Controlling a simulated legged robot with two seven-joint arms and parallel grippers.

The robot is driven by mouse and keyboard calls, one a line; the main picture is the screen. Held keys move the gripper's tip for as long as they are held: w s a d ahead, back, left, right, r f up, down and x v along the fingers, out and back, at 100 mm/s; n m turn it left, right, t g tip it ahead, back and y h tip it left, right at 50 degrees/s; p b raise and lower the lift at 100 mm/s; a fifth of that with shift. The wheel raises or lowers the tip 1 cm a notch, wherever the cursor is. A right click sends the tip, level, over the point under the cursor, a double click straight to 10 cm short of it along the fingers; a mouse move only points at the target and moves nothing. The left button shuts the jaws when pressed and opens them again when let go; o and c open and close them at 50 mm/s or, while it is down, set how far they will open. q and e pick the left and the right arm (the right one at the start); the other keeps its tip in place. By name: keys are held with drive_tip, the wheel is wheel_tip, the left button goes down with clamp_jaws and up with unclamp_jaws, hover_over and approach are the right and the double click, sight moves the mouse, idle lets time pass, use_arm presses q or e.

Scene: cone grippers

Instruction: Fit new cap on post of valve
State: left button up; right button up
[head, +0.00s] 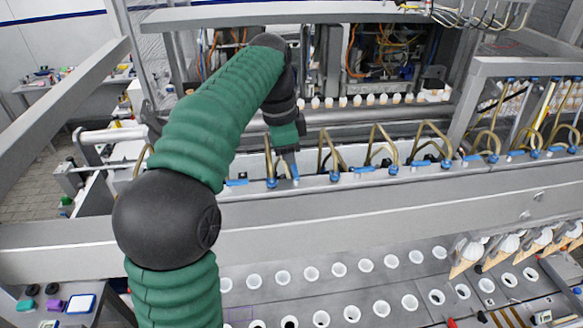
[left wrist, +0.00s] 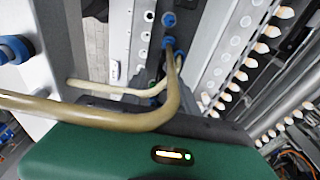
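My left arm crosses the head view from the bottom, and its green gripper (head: 289,168) points down at the row of valves on the grey rail. Blue valve fittings (head: 334,177) line this rail, with tan hoses (head: 331,150) looping up from it. In the left wrist view, the green gripper housing (left wrist: 150,155) fills the bottom, and a tan hose passes across in front of it. Blue valve tops (left wrist: 168,42) stand beyond. The fingertips are mostly hidden, so I cannot tell whether they hold a cap. I cannot identify a separate new cap or the bare post.
A wide metal beam (head: 420,205) runs in front of the valve rail. Below it lies a plate with round white-rimmed holes (head: 352,313). White-tipped pieces (head: 370,99) stand in a row behind the rail. Cone-shaped pieces (head: 508,246) hang at right. Hoses crowd the space around the gripper.

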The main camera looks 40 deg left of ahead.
use_arm(q)
drive_tip(key=shift+w+a+r+p, duration=0.1)
drive_tip(key=shift+w+r+p, duration=0.05)
drive_tip(key=shift+r+p, duration=0.55)
drive_tip(key=shift+w+a+r+p, duration=0.1)
drive_tip(key=shift+r+p, duration=0.5)
drive_tip(key=shift+r, duration=0.2)
drive_tip(key=shift+r+p, duration=1)
drive_tip(key=shift+r, duration=0.05)
drive_tip(key=shift+f, duration=0.1)
drive_tip(key=shift+a+f, duration=0.15)
drive_tip(key=shift+a, duration=0.15)
drive_tip(key=shift+s+d, duration=0.1)
drive_tip(key=shift+d, duration=0.1)
